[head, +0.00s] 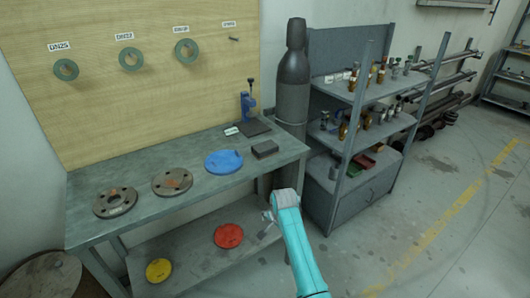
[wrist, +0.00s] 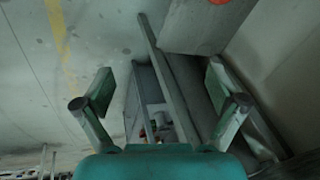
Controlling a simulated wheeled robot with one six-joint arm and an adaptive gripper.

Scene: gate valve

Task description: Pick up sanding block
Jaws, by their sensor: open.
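A small dark grey block (head: 265,149), which looks like the sanding block, lies flat near the right end of the workbench top (head: 140,222) in the head view. My gripper (head: 268,215) is in front of the bench's right end, nearer the camera than the block and apart from it, partly hidden by my arm. In the wrist view my gripper (wrist: 160,90) has its two fingers spread wide with nothing held between them. I cannot make out the block in the wrist view.
A blue disc (head: 223,161) and two rusty flanges (head: 173,181) lie left of the block; a blue press (head: 248,103) stands behind it. Red (head: 228,236) and yellow (head: 158,270) discs lie on the lower shelf. A gas cylinder (head: 292,85) and shelving rack (head: 352,162) stand right.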

